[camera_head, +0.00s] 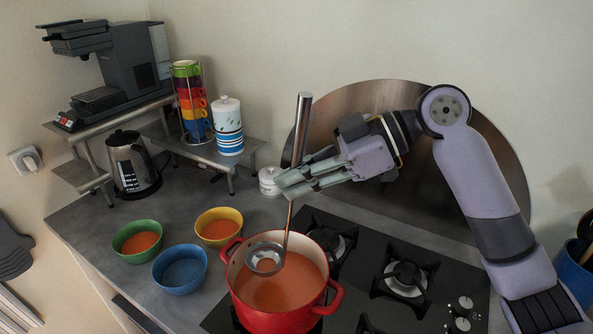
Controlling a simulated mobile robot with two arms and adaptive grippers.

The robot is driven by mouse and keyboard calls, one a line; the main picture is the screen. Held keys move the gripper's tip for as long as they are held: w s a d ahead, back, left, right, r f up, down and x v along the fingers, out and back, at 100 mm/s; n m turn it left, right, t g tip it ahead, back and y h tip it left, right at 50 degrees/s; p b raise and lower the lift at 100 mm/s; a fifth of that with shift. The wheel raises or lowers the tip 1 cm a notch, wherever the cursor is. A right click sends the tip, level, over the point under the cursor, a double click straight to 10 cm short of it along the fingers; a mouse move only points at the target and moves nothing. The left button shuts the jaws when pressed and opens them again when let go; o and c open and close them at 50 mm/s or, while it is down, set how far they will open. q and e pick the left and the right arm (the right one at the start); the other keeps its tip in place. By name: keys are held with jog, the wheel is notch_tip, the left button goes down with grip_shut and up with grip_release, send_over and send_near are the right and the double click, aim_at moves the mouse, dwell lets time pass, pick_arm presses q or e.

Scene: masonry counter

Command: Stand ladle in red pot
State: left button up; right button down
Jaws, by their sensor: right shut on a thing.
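The red pot (280,318) stands on the hob at the lower middle and holds orange-red soup. The ladle (302,128) has a thick steel handle at the top and a thin shaft below. Its bowl (266,258) shows over the pot's opening, in front of the soup; I cannot tell whether it touches the soup. My right gripper (290,184) reaches in from the right and is shut on the ladle, holding it nearly upright with a slight tilt. My left gripper is not in view.
Green (137,240), yellow (219,228) and blue (180,270) bowls stand left of the pot; the green and yellow ones hold soup. A kettle (132,165), a coffee machine (125,60), a mug rack (190,100) and a white-blue canister (228,125) are behind. Black burners (405,279) lie to the right.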

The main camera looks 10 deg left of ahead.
jog(key=shift+f+b, duration=0.8)
jog(key=shift+f, duration=0.8)
jog(key=shift+f+b, duration=1.25)
jog(key=shift+f, duration=1.05)
jog(key=c, duration=1.5)
grip_release()
